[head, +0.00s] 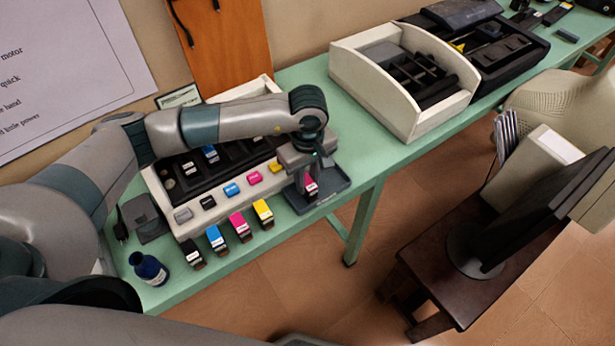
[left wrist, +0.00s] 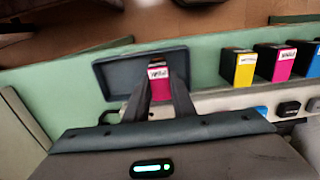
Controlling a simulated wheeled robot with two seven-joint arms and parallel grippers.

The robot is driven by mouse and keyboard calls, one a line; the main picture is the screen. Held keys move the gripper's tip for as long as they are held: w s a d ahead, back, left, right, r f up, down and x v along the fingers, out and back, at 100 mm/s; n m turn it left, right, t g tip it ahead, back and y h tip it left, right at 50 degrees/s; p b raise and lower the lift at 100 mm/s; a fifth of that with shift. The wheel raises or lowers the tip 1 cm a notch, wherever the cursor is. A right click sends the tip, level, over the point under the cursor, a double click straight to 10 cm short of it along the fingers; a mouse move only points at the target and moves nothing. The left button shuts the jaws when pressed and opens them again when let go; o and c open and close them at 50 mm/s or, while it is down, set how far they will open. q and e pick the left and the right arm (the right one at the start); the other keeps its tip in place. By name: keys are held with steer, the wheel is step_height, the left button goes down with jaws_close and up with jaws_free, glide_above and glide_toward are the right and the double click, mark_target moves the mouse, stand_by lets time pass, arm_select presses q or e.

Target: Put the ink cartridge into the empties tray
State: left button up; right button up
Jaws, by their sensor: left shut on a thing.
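My left gripper (head: 309,178) is shut on a magenta-and-dark ink cartridge (head: 312,189), held upright over the small dark grey tray (head: 337,190) at the right end of the printer display. In the left wrist view the fingers (left wrist: 160,98) pinch the cartridge (left wrist: 158,72), with the tray (left wrist: 112,72) around and behind it. The cartridge's lower end is within the tray's outline. I cannot tell whether it touches the floor of the tray. My right gripper is not in view.
Black, cyan, magenta and yellow cartridges (head: 240,226) stand in a row along the green table's front edge, left of the tray. A dark blue bottle (head: 149,268) stands near the front left. A cream open-topped machine (head: 405,75) stands farther right, with clear tabletop before it.

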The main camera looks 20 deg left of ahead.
mark_target(308, 181)
arm_select(q)
steer(key=shift+f+b, duration=0.2)
steer(key=shift+b, duration=0.1)
steer(key=o, duration=1)
steer(key=shift+r, duration=0.1)
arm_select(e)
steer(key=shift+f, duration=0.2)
arm_select(q)
steer(key=shift+r, duration=0.1)
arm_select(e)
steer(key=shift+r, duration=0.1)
arm_select(q)
steer(key=shift+r+p, duration=0.15)
steer(key=shift+p, duration=0.25)
step_height(308, 181, up, 7)
steer(key=b, duration=0.3)
steer(key=shift+w+r+b, duration=0.1)
steer(key=shift+r+b, duration=0.1)
steer(key=shift+b, duration=0.1)
step_height(308, 181, up, 4)
steer(key=shift+r+b, duration=0.2)
steer(key=shift+b, duration=0.4)
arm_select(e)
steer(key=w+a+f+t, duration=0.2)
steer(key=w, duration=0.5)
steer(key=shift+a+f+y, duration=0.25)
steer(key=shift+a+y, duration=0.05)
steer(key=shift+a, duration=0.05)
